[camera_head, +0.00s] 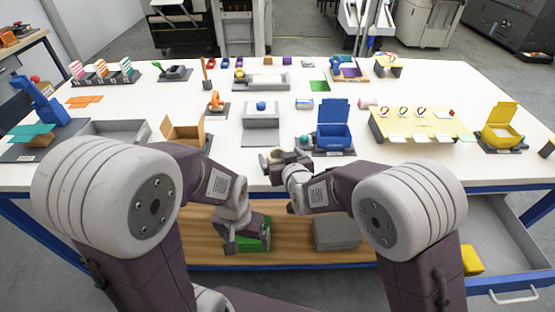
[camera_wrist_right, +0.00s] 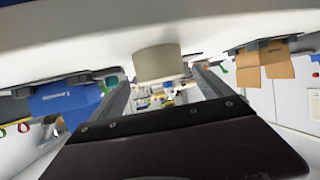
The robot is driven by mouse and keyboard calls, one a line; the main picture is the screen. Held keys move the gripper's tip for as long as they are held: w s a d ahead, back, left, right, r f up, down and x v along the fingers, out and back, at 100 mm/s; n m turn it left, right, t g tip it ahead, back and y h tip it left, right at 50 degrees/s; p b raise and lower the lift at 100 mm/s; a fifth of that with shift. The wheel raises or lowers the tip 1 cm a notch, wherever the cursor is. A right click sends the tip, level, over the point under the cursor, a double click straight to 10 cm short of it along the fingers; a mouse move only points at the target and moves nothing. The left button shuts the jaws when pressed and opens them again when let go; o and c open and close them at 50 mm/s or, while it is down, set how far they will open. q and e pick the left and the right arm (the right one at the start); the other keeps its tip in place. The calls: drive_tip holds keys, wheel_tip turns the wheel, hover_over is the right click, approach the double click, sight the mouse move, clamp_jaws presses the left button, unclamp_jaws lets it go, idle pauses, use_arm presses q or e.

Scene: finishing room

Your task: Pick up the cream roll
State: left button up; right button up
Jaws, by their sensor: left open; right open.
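The cream roll (camera_wrist_right: 158,62) is a short, plain cylinder standing on the white table. In the right wrist view it sits ahead of my right gripper (camera_wrist_right: 163,85), its width lying between the two open fingers. I cannot tell whether either finger touches it. In the head view the roll (camera_head: 276,153) is small at the table's front edge, partly hidden by my right gripper (camera_head: 286,158). My left gripper (camera_head: 247,236) is open and empty, low in front of the table, over the lower shelf.
A cardboard box (camera_head: 184,132) stands left of the roll, a blue bin (camera_head: 333,135) to its right, and a grey stand (camera_head: 261,137) behind it. Below are a wooden shelf (camera_head: 290,245) with a grey box (camera_head: 336,233) and an open drawer (camera_head: 500,225) at right.

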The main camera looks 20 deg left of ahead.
sight(276, 152)
drive_tip(key=x, duration=0.5)
drive_tip(key=shift+w+a+f, duration=0.1)
drive_tip(key=shift+a+f, duration=0.1)
drive_tip(key=shift+r, duration=0.1)
drive_tip(key=c, duration=1.5)
